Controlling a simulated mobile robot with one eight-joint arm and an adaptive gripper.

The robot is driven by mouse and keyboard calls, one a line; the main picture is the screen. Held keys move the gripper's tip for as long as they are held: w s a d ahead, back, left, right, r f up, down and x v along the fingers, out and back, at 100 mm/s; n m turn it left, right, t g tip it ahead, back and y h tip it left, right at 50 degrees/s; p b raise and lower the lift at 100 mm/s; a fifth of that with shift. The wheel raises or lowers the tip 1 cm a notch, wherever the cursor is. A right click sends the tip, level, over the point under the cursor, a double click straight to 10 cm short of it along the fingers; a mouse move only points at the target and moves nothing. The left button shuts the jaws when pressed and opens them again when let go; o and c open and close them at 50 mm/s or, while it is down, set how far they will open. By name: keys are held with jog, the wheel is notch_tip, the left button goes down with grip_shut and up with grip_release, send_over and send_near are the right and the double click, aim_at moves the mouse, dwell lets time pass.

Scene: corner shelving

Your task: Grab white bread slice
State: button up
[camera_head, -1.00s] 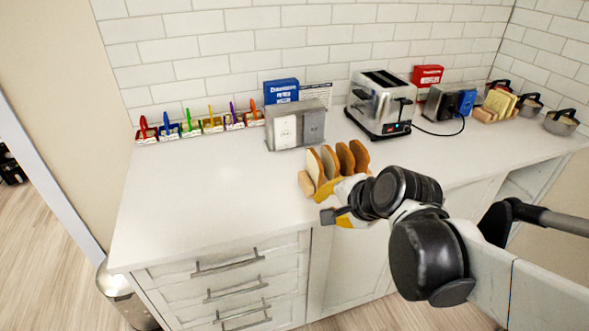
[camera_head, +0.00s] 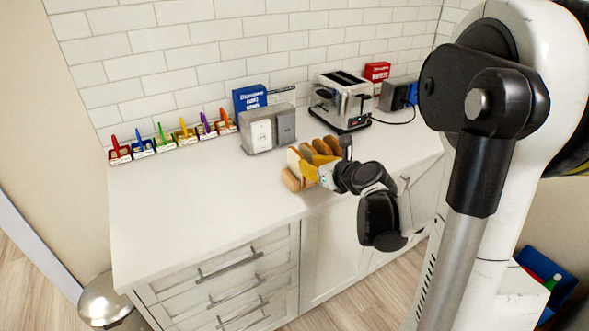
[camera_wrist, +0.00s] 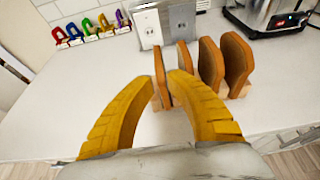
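The white bread slice (camera_head: 294,160) is the palest and leftmost slice in a wooden rack (camera_head: 291,180) on the counter. In the wrist view the slice (camera_wrist: 161,78) shows nearly edge-on between my yellow fingertips. My gripper (camera_wrist: 162,82) has one finger on each side of it; the fingers lean inward and look pressed against it. In the head view my gripper (camera_head: 308,171) reaches into the rack from the front right. The slice's lower part is hidden, and it still appears to be at the rack. Browner slices (camera_wrist: 210,66) stand just right of my right finger.
A grey two-panel box (camera_head: 269,129) stands behind the rack. A silver toaster (camera_head: 342,101) is at the back right. Several coloured clips in small holders (camera_head: 172,137) line the wall. The left part of the white counter (camera_head: 180,205) is clear.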

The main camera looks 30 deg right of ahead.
aim_at(297, 166)
jog(key=b+x, duration=0.2)
jog(key=x, duration=0.3)
jog(key=shift+w, duration=0.1)
jog(key=shift+r, duration=0.15)
grip_shut()
jog(key=shift+r, duration=0.15)
